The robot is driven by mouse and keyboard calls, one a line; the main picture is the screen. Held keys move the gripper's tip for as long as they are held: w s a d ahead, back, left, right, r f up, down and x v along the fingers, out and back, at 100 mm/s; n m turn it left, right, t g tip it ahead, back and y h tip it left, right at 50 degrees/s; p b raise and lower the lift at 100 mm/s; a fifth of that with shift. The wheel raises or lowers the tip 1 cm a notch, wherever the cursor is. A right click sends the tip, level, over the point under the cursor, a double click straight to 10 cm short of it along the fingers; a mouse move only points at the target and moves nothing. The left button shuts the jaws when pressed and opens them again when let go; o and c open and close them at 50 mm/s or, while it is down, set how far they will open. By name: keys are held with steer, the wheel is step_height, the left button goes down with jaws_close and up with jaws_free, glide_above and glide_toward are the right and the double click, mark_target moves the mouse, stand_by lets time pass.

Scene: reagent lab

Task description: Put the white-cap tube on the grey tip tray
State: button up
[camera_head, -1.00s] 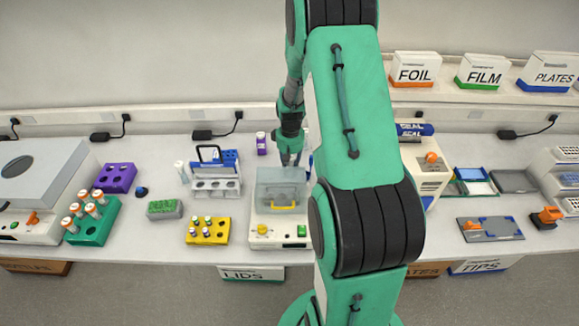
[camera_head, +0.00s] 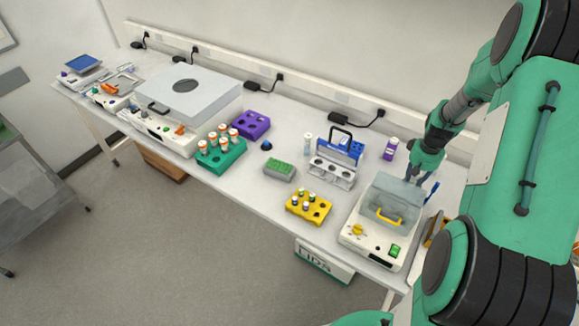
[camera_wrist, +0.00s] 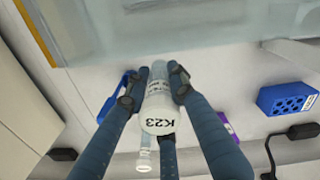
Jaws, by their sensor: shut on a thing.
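In the wrist view my gripper (camera_wrist: 154,84) is shut on a clear tube with a white cap marked K23 (camera_wrist: 160,112), its cap towards the camera. In the head view my gripper (camera_head: 420,176) points down just behind the clear-lidded device (camera_head: 393,203); the held tube cannot be made out there. A small grey block with a green top (camera_head: 279,170) stands on the bench left of the white rack. I cannot tell whether it is the grey tip tray; no other nearby grey tray is clear.
A white rack (camera_head: 334,174), yellow rack (camera_head: 308,209), green rack (camera_head: 222,158) and purple rack (camera_head: 254,124) stand left of the device. A purple bottle (camera_head: 390,149) stands behind it. A blue rack (camera_wrist: 286,98) shows in the wrist view. Bench room is clear around the grey-green block.

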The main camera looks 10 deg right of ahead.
step_height(320, 180, up, 15)
steer(key=shift+f, duration=0.2)
steer(key=w+a+n, duration=0.1)
steer(key=w+a, duration=0.3)
steer(key=a, duration=0.6)
steer(key=w+a, duration=0.4)
steer(key=a, duration=0.6)
steer(key=a+n, duration=0.1)
steer(key=a, duration=2.2)
step_height(320, 180, down, 11)
steer(key=shift+w, duration=0.3)
steer(key=shift+a, duration=0.1)
glide_above(279, 166)
steer(key=shift+s+f, duration=0.1)
steer(key=shift+f, duration=0.65)
steer(key=shift+f+b, duration=0.3)
steer(key=shift+f, duration=1.5)
